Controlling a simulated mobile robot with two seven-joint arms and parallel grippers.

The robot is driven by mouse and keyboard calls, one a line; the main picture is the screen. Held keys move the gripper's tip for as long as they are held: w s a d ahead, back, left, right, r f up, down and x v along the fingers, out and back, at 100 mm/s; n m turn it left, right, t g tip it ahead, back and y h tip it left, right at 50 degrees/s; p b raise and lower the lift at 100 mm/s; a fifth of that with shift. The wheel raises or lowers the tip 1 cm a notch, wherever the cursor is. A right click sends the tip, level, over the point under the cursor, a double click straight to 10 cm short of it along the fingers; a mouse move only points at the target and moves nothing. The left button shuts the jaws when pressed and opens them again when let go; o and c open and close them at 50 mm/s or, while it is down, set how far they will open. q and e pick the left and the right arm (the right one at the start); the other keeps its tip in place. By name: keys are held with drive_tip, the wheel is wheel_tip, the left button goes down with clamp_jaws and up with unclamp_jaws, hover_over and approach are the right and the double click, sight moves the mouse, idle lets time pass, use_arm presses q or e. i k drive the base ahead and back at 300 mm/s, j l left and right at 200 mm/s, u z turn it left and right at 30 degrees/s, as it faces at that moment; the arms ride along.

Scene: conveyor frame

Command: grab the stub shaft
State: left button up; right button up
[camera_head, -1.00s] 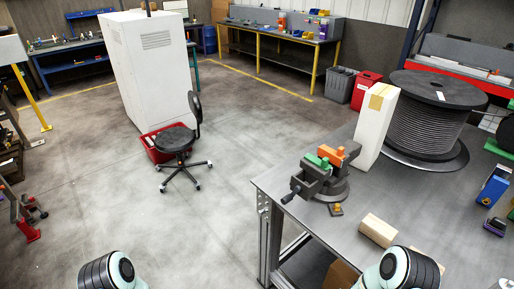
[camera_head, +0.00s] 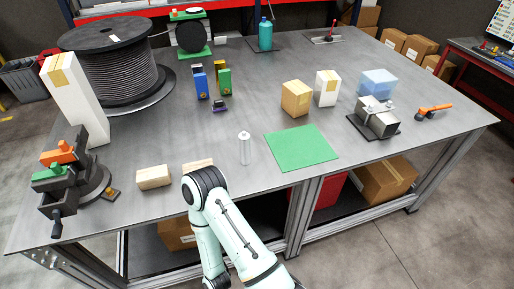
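The stub shaft appears to be the small upright pale metal cylinder (camera_head: 244,148) on the grey workbench (camera_head: 215,130). It stands just left of a green mat (camera_head: 301,147) with clear bench around it. One of my arms rises from the bottom centre, its dark-capped joint in front of the bench's near edge, below and left of the cylinder. No gripper fingers show on it. Neither gripper is in view.
Two tan blocks (camera_head: 153,177) lie near the front edge, one partly behind my arm. A vise (camera_head: 66,176), white box (camera_head: 75,98) and cable spool (camera_head: 116,75) stand left. Cartons (camera_head: 296,98) and a grey block on a dark plate (camera_head: 376,119) stand right of the cylinder.

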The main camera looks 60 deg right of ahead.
sight(244, 137)
drive_tip(key=z, duration=2.05)
drive_tip(key=i+l+u, duration=0.1)
drive_tip(key=l, duration=1.6)
drive_tip(key=i+u, duration=0.05)
